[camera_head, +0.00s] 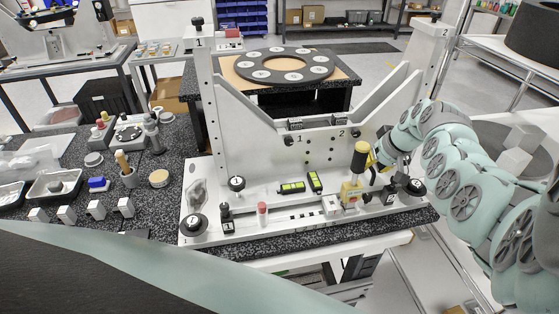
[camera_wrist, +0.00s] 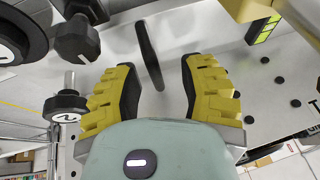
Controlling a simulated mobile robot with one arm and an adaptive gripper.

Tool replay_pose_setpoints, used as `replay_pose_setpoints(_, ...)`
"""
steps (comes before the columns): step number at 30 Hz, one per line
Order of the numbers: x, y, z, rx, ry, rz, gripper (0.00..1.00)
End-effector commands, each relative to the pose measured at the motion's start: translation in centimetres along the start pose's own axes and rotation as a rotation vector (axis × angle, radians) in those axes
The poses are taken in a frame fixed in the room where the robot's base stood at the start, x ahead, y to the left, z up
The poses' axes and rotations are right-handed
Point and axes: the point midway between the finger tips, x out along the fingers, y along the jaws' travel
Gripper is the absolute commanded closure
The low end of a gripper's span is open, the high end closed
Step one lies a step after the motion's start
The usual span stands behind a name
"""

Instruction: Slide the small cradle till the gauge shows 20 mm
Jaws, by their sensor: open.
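A green-lit gauge display (camera_head: 291,187) lies on the fixture's base plate, and a second, tilted one (camera_head: 315,182) is to its right. Their readings are too small to read. A lit green display also shows at the upper right of the wrist view (camera_wrist: 266,27). A yellow block (camera_head: 351,193) and a small white block (camera_head: 330,206) stand right of the displays; I cannot tell which part is the small cradle. My gripper (camera_head: 374,164) is beside the yellow block. In the wrist view my gripper (camera_wrist: 160,90) has its yellow, dark-padded fingers apart, with a thin black handle (camera_wrist: 150,55) between them, apparently untouched.
Black knobs (camera_head: 390,195) and a round knob (camera_head: 416,187) stand close to my gripper's right. The white upright plate (camera_head: 260,130) rises behind. A granite bench (camera_head: 150,195) with trays, small blocks and tools is at left. A ring plate (camera_head: 285,64) lies on a table behind.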

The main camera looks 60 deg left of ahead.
Motion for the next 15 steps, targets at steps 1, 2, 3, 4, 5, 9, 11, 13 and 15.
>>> replay_pose_setpoints(1, -0.1, 0.0, -0.1, -0.001, 0.001, 0.000, 0.59)
replay_pose_setpoints(2, -0.2, 0.0, -0.1, -0.001, 0.002, 0.001, 0.59)
replay_pose_setpoints(3, -0.3, 0.0, -0.1, -0.002, 0.003, 0.001, 0.59)
replay_pose_setpoints(4, -0.5, 0.0, -0.1, -0.002, 0.003, 0.001, 0.59)
replay_pose_setpoints(5, -0.6, 0.0, -0.1, -0.002, 0.002, 0.001, 0.59)
replay_pose_setpoints(9, -1.7, 0.0, -0.1, -0.001, 0.004, 0.001, 0.59)
replay_pose_setpoints(11, -2.3, 0.0, -0.1, 0.000, 0.002, 0.000, 0.59)
replay_pose_setpoints(13, -3.0, 0.1, -0.1, 0.002, 0.006, 0.002, 0.59)
replay_pose_setpoints(15, -3.7, 0.1, -0.1, 0.001, 0.003, 0.001, 0.59)
